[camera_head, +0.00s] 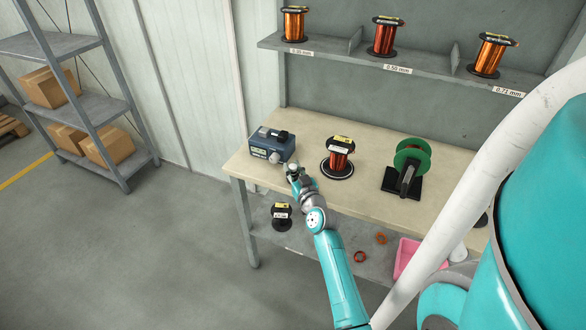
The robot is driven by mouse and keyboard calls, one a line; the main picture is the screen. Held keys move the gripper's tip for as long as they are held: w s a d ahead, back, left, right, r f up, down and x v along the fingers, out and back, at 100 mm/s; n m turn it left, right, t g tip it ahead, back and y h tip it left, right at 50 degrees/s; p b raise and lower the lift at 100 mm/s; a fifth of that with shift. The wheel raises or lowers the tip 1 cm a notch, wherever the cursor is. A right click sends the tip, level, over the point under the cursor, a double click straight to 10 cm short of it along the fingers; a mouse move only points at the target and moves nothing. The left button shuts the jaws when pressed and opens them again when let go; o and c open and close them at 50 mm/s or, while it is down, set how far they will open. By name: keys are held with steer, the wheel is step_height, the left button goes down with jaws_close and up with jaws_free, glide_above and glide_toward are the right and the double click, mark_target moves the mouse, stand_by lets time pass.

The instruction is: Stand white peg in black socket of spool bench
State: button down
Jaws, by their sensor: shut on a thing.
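My gripper (293,173) is over the front left edge of the spool bench (320,128), just in front of the blue box. It is shut on a small pale piece that looks like the white peg (292,167). The peg is tiny here and mostly hidden by the fingers, so its tilt cannot be told. A dark round piece (481,220) lies at the bench's right front, partly behind my arm. I cannot tell whether it is the black socket.
A blue box (272,144) with a pale knob stands at the bench's left. A copper spool (341,155) on a round base and a green reel (412,157) on a black stand are to its right. Below are a dark spool (282,215), copper rings and a pink bin (406,257).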

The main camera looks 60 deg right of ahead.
steer(key=c, duration=0.8)
jaws_free()
steer(key=shift+c, duration=0.2)
steer(key=v, duration=1.2)
steer(key=shift+a, duration=0.1)
